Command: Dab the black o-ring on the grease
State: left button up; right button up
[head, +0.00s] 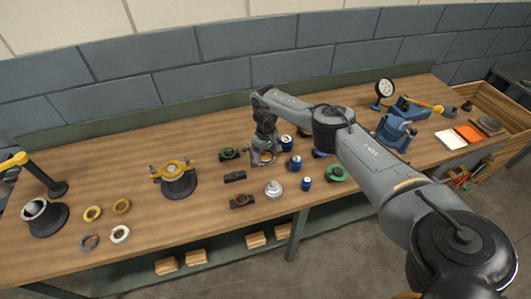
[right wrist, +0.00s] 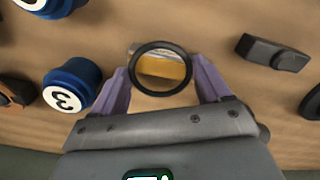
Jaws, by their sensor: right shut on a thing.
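The black o-ring (right wrist: 160,94) is between the purple fingertips of my right gripper (right wrist: 160,85), which is shut on it, in the right wrist view. An amber-yellow patch in a pale holder, which looks like the grease (right wrist: 164,67), shows through and just behind the ring. I cannot tell whether the ring touches it. In the head view my right gripper (head: 263,157) points down low over the middle of the bench, and the ring is too small to make out clearly. My left gripper is not in view.
In the right wrist view a blue numbered can (right wrist: 70,85) stands close on the left and a dark block (right wrist: 273,52) lies on the right. In the head view a silver round part (head: 273,190) and several blue cans (head: 306,183) stand near. A yellow-topped fixture (head: 176,180) is further left.

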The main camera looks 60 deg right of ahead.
dwell(0.3)
jog(key=o, duration=1.1)
jog(key=shift+c, duration=0.2)
jog(key=shift+r+p, duration=0.45)
jog(key=shift+p, duration=0.05)
notch_tip(320, 180, up, 6)
jog(key=p, duration=0.6)
